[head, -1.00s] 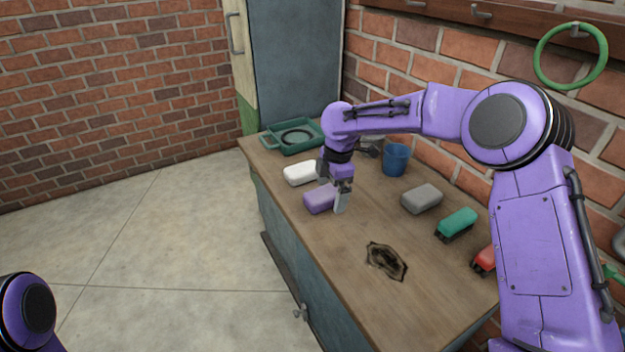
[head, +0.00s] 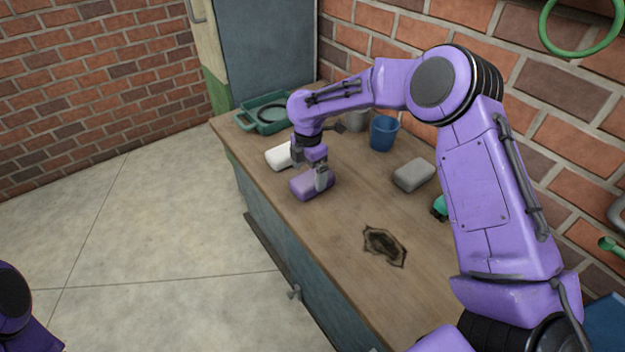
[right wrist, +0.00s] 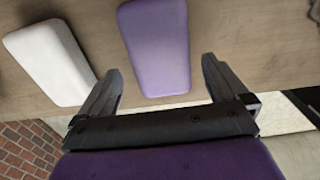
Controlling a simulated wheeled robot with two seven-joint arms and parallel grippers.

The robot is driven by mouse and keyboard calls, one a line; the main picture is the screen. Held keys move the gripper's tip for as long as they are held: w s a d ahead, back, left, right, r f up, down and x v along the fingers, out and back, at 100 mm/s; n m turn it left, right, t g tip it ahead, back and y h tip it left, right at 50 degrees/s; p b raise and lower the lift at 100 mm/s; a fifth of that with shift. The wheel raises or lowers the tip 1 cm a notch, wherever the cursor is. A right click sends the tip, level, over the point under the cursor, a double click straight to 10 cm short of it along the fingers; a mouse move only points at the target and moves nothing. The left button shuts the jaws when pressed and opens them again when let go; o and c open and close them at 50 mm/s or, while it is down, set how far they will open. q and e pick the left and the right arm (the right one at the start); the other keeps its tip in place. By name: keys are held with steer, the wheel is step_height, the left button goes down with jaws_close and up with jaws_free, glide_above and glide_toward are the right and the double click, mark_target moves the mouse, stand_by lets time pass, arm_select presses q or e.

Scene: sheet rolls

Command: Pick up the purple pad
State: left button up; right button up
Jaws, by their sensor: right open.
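The purple pad (head: 303,190) lies on the wooden workbench near its left edge. My right gripper (head: 318,182) points down at the pad and covers part of it. In the right wrist view the purple pad (right wrist: 157,45) lies ahead of the open, empty jaws (right wrist: 161,70), lined up with the gap between the two fingers. Whether the fingers touch the pad cannot be told. Only a purple piece of my left arm shows at the lower left of the head view; its gripper is out of view.
A white pad (head: 279,157) lies close beside the purple one, also in the right wrist view (right wrist: 50,62). A green tray (head: 243,121), blue cup (head: 384,134) and grey pad (head: 413,174) stand further off. A dark stain (head: 384,246) marks clear bench top.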

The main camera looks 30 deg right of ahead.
mark_target(308, 178)
steer(key=shift+a+f, duration=0.1)
steer(key=shift+f, duration=1.45)
steer(key=shift+s, duration=0.1)
steer(key=c, duration=1)
steer(key=shift+o, duration=0.2)
steer(key=shift+r, duration=0.15)
steer(key=shift+r, duration=0.35)
step_height(308, 178, up, 3)
steer(key=shift+s+f, duration=0.15)
steer(key=s+a+r+b, duration=0.1)
steer(key=s+r+b, duration=0.1)
steer(key=s+r, duration=0.7)
steer(key=s, duration=0.4)
steer(key=shift+s+a+r, duration=0.2)
steer(key=shift+s+a, duration=0.1)
steer(key=shift+a, duration=0.05)
